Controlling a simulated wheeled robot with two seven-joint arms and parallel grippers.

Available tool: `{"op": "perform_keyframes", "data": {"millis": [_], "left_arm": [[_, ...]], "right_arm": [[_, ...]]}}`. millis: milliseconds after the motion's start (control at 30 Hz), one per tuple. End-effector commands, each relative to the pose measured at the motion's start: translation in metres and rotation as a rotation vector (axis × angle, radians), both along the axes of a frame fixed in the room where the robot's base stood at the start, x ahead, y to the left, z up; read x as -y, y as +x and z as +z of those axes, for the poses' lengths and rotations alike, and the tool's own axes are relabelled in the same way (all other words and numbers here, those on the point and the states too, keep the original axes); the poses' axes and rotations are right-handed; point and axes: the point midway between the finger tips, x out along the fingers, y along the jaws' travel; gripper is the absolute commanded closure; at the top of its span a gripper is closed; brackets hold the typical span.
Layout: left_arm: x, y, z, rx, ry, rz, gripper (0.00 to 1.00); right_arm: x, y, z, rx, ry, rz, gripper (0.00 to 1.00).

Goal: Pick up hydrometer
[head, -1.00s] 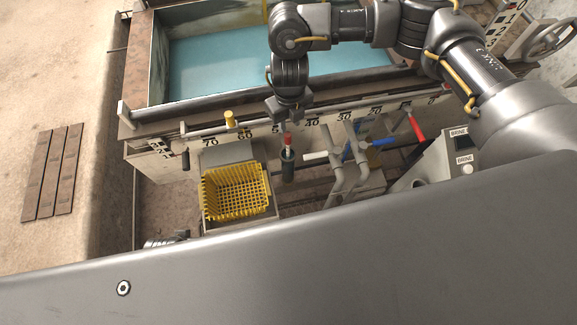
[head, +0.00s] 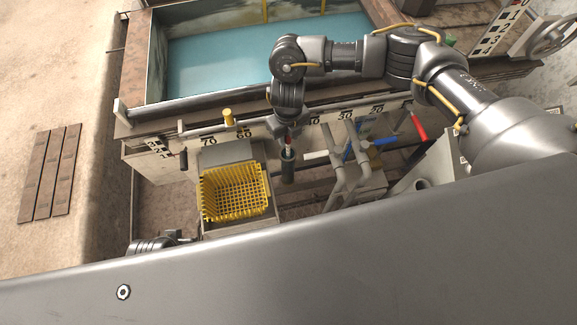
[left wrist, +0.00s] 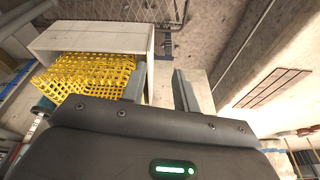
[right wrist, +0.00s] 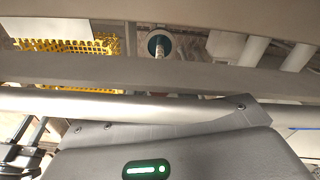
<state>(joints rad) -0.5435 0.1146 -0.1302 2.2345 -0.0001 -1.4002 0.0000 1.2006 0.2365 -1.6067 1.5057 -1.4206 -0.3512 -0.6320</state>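A slim upright piece with a red top (head: 288,141), which looks like the hydrometer, stands in a dark cylinder (head: 288,168) right of the yellow basket. In the right wrist view a thin pale stem (right wrist: 159,50) shows inside a round teal-rimmed cylinder (right wrist: 152,40). My right gripper (head: 289,136) is at the red top from above and partly covers it; I cannot tell whether they touch. Its fingers are hidden in the right wrist view behind rails. My left gripper (left wrist: 160,86) is open and empty; its arm shows low at left in the head view.
A yellow mesh basket (head: 235,192) stands on a ledge left of the cylinder. Pipes (head: 340,170) with blue and red handles are to the right. A numbered rail (head: 260,127) and a blue-water tank (head: 215,65) lie behind. Rusty planks lie on the floor at left.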

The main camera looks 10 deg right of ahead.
Motion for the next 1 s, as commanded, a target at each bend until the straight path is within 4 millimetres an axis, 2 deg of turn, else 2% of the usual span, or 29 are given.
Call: {"op": "perform_keyframes", "data": {"millis": [67,200,267,667,800,1000], "left_arm": [[0.000,0.000,0.000,0.000,0.000,0.000,0.70],[0.000,0.000,0.000,0.000,0.000,0.000,0.70],[0.000,0.000,0.000,0.000,0.000,0.000,0.70],[0.000,0.000,0.001,0.001,0.000,0.001,0.70],[0.000,0.000,-0.003,-0.003,0.000,0.000,0.70],[0.002,0.003,-0.027,-0.018,0.000,-0.004,0.70]], "right_arm": [[0.000,0.000,0.000,0.000,0.000,0.000,0.70],[0.000,0.000,0.000,0.000,0.000,0.000,0.88],[0.000,0.000,0.000,0.000,0.000,0.000,0.94],[0.000,0.000,0.007,0.000,0.001,-0.001,0.94],[0.000,0.000,0.022,0.001,0.001,0.001,0.94],[0.000,0.001,0.059,0.004,0.000,0.003,0.94]]}}
